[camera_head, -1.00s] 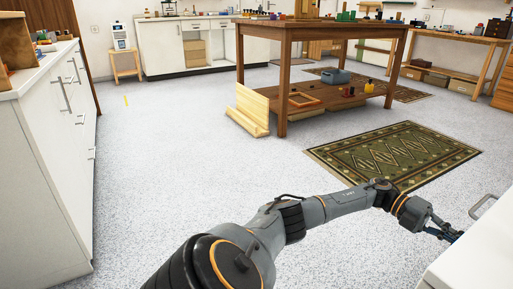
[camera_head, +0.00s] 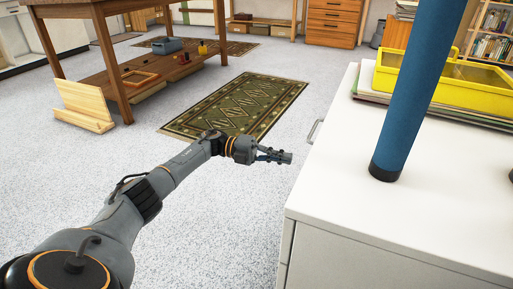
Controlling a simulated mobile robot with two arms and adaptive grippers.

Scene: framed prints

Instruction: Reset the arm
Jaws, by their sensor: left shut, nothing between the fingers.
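My left arm reaches in from the lower left and stretches over the floor toward the white cabinet. My left gripper (camera_head: 276,156) is at its end, shut and empty. It hangs in front of the patterned rug in the picture, a little left of the cabinet's top edge and its metal handle. It looks apart from the cabinet. My right gripper is out of view.
A white cabinet (camera_head: 440,213) fills the right side. On it are a blue cylinder (camera_head: 415,85) and a yellow tray (camera_head: 440,85) on flat stacked items. A green rug (camera_head: 238,107) and a wooden table (camera_head: 100,10) lie beyond.

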